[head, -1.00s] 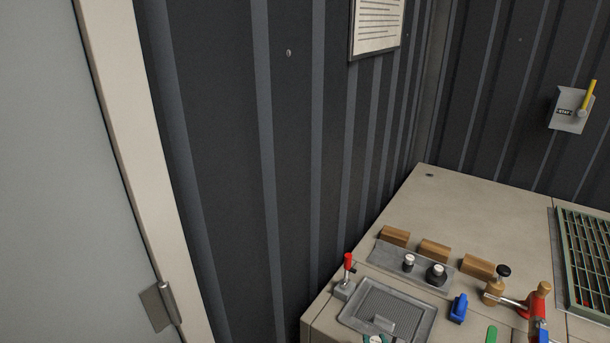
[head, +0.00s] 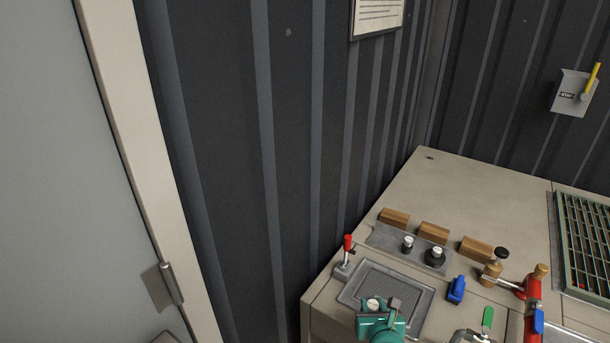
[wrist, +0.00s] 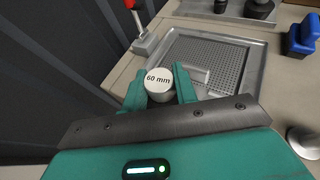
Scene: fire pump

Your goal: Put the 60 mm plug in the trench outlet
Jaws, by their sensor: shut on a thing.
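The 60 mm plug (wrist: 158,94) is pale and round, with "60 mm" printed on its top. In the wrist view it sits upright between the two green fingers of my gripper (wrist: 160,84), which is shut on it. In the head view my gripper (head: 381,310) is at the bottom edge, with the plug's pale top (head: 373,304) showing. It is in front of the near edge of a grey tray with a perforated floor (head: 372,283). I cannot tell the trench outlet for certain in either view.
A red-handled lever (head: 347,246) stands left of the tray. Behind are two dark plugs with white tops (head: 408,243) and wooden blocks (head: 433,233). A blue clamp-like piece (head: 456,289) and red pipework (head: 533,291) stand to the right. A green grating (head: 585,240) lies far right.

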